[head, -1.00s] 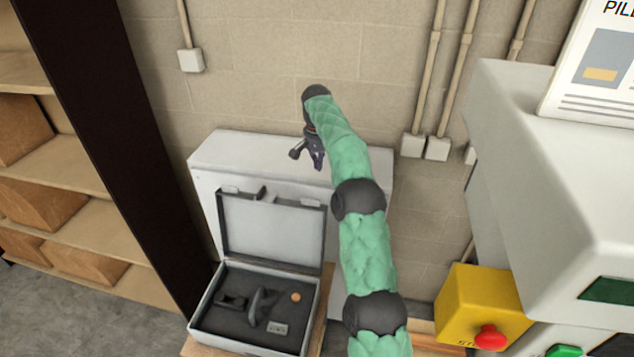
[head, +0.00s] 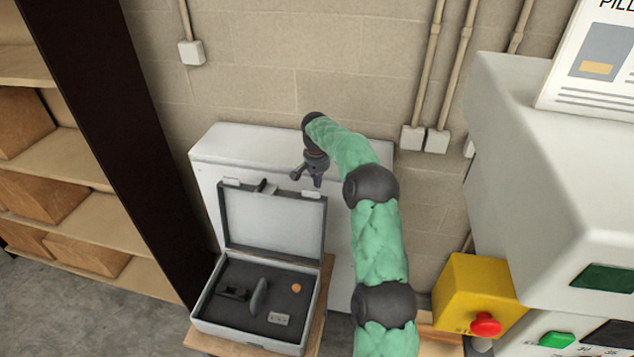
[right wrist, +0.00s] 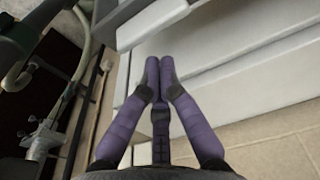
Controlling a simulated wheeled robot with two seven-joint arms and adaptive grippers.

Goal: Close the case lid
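The case (head: 252,306) is open, with a dark lining. Its lid (head: 272,222) stands roughly upright at the back, pale inside with a dark frame and latches on its top edge. My right gripper (head: 308,177) is just above and behind the lid's top right part, apart from it as far as I can see. My left gripper is not in view.
The case rests on a wooden stand (head: 320,318). A white cabinet (head: 235,145) stands behind it against the block wall. Shelves with boxes (head: 60,180) are at left. A yellow box with a red button (head: 486,324) and a large white machine (head: 560,180) are at right.

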